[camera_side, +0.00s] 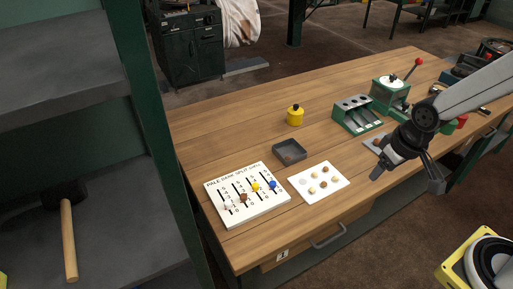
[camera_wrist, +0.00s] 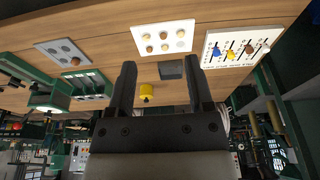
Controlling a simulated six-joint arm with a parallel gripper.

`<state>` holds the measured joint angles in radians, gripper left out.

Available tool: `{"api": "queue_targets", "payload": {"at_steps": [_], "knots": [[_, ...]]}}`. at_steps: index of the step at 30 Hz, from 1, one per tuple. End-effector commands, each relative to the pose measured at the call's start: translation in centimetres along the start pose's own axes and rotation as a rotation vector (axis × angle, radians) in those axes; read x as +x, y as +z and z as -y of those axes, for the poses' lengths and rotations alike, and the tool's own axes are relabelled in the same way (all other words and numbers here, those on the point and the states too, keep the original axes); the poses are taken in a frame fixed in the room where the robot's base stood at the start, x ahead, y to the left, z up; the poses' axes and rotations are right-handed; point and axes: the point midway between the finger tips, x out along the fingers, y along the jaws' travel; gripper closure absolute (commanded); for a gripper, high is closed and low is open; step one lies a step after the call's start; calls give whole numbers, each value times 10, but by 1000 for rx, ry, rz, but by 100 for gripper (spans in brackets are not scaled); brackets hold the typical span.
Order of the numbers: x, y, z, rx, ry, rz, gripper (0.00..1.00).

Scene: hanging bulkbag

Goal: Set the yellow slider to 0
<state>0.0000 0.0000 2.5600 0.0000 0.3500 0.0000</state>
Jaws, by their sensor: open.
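The white slider board (camera_side: 240,207) lies at the near left of the wooden table, with several knobs in dark slots and small printed numbers. The yellow slider (camera_side: 256,187) sits partway along its slot, between the brown slider (camera_side: 243,198) and the blue slider (camera_side: 273,185). I cannot read its exact number. In the wrist view the board (camera_wrist: 232,60) is at the upper right, with the yellow slider (camera_wrist: 229,51) beside the blue one. My gripper (camera_side: 407,182) is open and empty, above the table's right front, well right of the board. Its two fingers (camera_wrist: 159,75) show apart in the wrist view.
A white card with round pieces (camera_side: 330,190) and a grey tray (camera_side: 290,151) lie between the board and my gripper. Behind them stand a yellow weight (camera_side: 295,116) and a green rack (camera_side: 357,115). A green post (camera_side: 160,130) rises left of the table.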

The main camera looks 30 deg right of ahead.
Motion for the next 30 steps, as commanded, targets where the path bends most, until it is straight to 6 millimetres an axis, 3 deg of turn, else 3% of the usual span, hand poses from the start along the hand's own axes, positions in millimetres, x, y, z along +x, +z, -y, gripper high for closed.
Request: {"api": "queue_targets", "payload": {"at_steps": [11, 20, 30], "knots": [[3, -13, 4, -11, -3, 8, 34], [19, -69, 28, -58, -16, 52, 34], [55, -140, 75, -127, -28, 113, 34]]}}
